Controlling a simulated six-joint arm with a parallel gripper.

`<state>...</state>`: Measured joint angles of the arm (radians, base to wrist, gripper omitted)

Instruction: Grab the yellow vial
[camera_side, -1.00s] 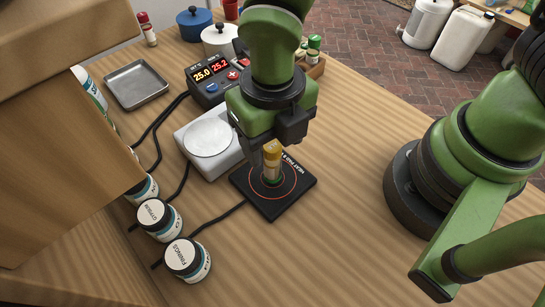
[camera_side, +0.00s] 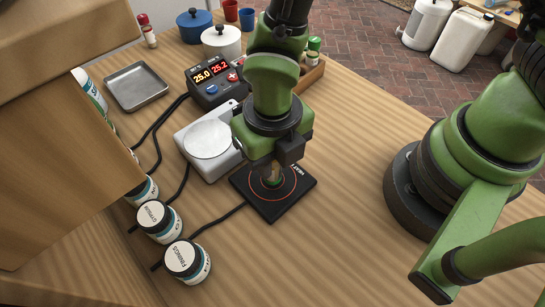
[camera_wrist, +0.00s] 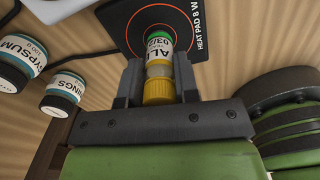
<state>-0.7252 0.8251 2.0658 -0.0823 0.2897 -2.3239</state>
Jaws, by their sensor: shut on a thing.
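The yellow-capped vial (camera_wrist: 158,88) stands on the black heat pad (camera_wrist: 118,19), with its yellow cap towards my gripper and a green end at the pad. It has a white label with dark print. My gripper (camera_wrist: 157,84) is shut on the vial, one finger on each side of it. In the side view my gripper (camera_side: 272,168) is low over the heat pad (camera_side: 290,200) and hides most of the vial. I cannot tell whether the vial still touches the pad.
A scale (camera_side: 208,140) stands left of the pad, with a controller (camera_side: 212,83) behind it. Lidded jars (camera_side: 187,260) stand at the front left. A metal tray (camera_side: 136,86) and pots (camera_side: 221,40) are at the back.

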